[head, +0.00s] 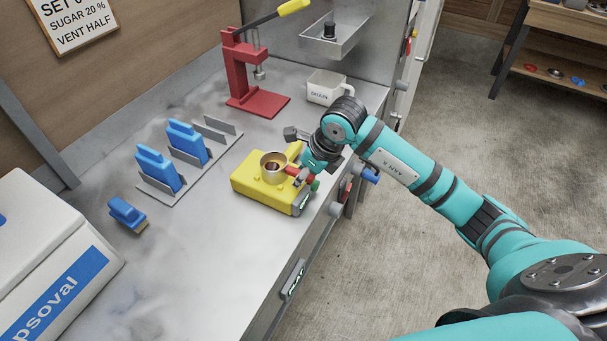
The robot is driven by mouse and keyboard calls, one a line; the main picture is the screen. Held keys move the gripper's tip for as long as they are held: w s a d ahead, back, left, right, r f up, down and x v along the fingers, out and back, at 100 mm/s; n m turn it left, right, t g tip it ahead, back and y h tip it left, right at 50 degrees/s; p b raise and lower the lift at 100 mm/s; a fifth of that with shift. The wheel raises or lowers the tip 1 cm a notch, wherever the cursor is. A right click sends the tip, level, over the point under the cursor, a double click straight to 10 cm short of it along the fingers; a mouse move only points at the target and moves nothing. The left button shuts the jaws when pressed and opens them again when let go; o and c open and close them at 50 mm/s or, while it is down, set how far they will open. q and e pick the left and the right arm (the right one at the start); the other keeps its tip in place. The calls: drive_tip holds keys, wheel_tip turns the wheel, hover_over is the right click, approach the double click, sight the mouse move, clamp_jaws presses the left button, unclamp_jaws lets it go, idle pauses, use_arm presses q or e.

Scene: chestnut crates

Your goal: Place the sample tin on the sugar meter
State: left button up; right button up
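The sample tin (273,166), a small round metal cup with dark contents and a red part at its right side, is upright over the top of the yellow sugar meter (255,190). It looks as if it rests there, but I cannot tell whether it touches. The meter sits near the counter's right edge. My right gripper (301,172) is just right of the tin, at its red part. Its fingertips are small and partly hidden, so I cannot tell whether they are closed on it. My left gripper is out of view.
A red press (249,92) with a yellow-ended lever and a white drain jug (325,88) stand behind. Blue items (158,168) sit in a grey rack to the left, near a blue brush (127,213). The front counter (205,260) is clear.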

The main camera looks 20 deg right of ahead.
drive_tip(key=shift+o, duration=0.8)
drive_tip(key=shift+r, duration=0.1)
drive_tip(key=shift+r, duration=0.15)
drive_tip(key=b+v, duration=0.1)
drive_tip(key=v, duration=1.1)
drive_tip(key=shift+a, duration=0.1)
